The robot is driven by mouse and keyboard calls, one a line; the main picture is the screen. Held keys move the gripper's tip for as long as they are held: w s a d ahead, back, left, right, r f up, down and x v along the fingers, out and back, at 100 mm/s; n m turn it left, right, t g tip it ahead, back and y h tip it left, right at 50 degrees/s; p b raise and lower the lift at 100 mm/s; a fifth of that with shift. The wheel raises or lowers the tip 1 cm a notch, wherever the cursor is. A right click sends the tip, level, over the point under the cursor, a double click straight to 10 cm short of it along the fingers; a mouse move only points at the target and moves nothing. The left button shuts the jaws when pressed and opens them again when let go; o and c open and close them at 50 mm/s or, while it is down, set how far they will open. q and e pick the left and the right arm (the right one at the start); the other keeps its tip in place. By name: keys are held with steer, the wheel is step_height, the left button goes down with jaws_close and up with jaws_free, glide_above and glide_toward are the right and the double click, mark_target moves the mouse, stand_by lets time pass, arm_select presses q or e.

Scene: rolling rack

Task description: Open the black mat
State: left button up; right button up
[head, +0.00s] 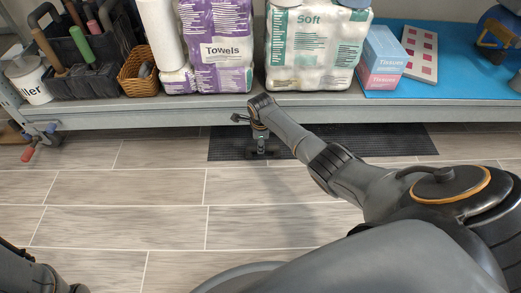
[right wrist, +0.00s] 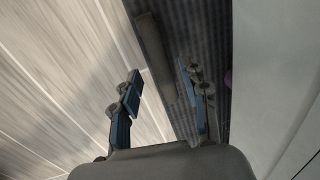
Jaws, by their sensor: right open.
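The black mat (head: 350,142) is a dark ribbed strip lying on the floor along the front foot of the rack. In the right wrist view its ribbed surface (right wrist: 195,35) runs along the right side. A smooth grey-brown strip (right wrist: 152,45) lies along its left edge; I cannot tell if it is a folded or curled edge. My right gripper (head: 260,150) points down over the mat's left part. In the right wrist view the right gripper (right wrist: 160,76) is open, its fingers on either side of the strip, apparently empty. Contact cannot be told. My left gripper is out of view.
The rack's lower shelf (head: 200,112) overhangs the mat's far side. It bears towel packs (head: 222,50), tissue boxes (head: 382,62), a wicker basket (head: 138,75) and a black tool caddy (head: 88,75). A rack caster (head: 40,138) stands at left. The tiled floor (head: 130,215) in front is clear.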

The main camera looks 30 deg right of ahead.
steer(key=shift+w+d+f+b, duration=0.1)
steer(key=shift+w+f+b, duration=0.05)
steer(key=shift+f+b, duration=0.5)
steer(key=shift+w+d+f+b, duration=0.1)
steer(key=shift+f+b, duration=0.35)
steer(key=shift+f, duration=0.4)
jaws_close()
